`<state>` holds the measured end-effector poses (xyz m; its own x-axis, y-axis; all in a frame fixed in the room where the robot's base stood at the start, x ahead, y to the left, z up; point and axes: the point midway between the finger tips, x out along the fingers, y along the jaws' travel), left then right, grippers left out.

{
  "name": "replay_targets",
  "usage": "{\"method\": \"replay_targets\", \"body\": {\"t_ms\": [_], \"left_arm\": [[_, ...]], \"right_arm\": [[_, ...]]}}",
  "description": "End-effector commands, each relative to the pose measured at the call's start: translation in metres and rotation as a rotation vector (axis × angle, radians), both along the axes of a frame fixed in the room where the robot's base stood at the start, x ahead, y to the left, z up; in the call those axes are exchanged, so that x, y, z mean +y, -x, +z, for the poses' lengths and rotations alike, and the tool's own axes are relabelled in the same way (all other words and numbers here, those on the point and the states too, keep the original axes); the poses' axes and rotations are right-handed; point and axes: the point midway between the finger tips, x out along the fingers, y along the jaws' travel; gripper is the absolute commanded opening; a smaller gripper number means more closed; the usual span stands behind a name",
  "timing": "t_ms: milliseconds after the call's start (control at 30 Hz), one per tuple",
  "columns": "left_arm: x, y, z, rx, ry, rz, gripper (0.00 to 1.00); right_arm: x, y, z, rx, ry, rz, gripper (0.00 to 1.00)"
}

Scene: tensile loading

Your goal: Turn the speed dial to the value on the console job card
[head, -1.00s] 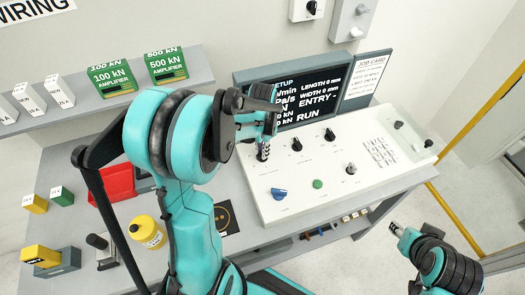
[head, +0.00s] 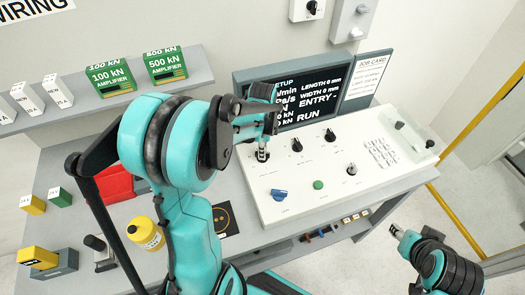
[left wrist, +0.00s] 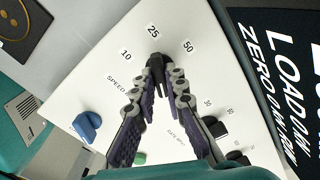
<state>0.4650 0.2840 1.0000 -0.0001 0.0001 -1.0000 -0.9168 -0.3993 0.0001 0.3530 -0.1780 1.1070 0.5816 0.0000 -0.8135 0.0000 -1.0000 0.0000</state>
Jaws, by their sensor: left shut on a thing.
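The black speed dial (left wrist: 159,72) sits on the white console panel (head: 290,208), with the labels 10, 25 and 50 around it in the left wrist view. Its pointer end faces roughly toward 25; the exact setting is hard to tell. My left gripper (left wrist: 158,88) is shut on the dial, a fingertip on each side; in the head view the gripper (head: 262,152) points down and mostly hides the dial. The job card (head: 365,78) stands right of the console screen (head: 300,97), its lines too small to read. My right gripper (head: 397,231) is apart from the console at lower right.
Other black knobs (head: 330,135), a blue knob (head: 279,194), a green button (head: 318,185) and a keypad (head: 381,152) share the panel. A yellow bottle (head: 145,233) and red bin (head: 112,184) stand left. Amplifier boxes (head: 165,66) sit on the shelf.

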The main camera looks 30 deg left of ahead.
Motion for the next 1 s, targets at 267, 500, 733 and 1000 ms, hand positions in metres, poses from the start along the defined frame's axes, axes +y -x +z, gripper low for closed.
{"method": "replay_targets", "body": {"t_ms": [267, 500, 733, 1000], "left_arm": [[0.0003, -0.0003, 0.0003, -0.001, 0.0, -0.063, 0.0], [0.0003, -0.0003, 0.0003, -0.001, 0.0, -0.071, 0.0], [0.0004, -0.0004, 0.0004, -0.001, 0.0, -0.071, 0.2], [0.0002, -0.0002, 0.0002, 0.0, 0.0, -0.07, 0.33]], "right_arm": [[0.0, 0.0, -0.0006, 0.0, 0.0, 0.0, 0.4], [0.0, 0.0, -0.0006, 0.0, 0.0, 0.0, 0.4], [0.0, 0.0, -0.0006, 0.0, 0.0, 0.0, 0.4], [0.0, 0.0, -0.0006, 0.0, 0.0, 0.0, 0.4]]}}
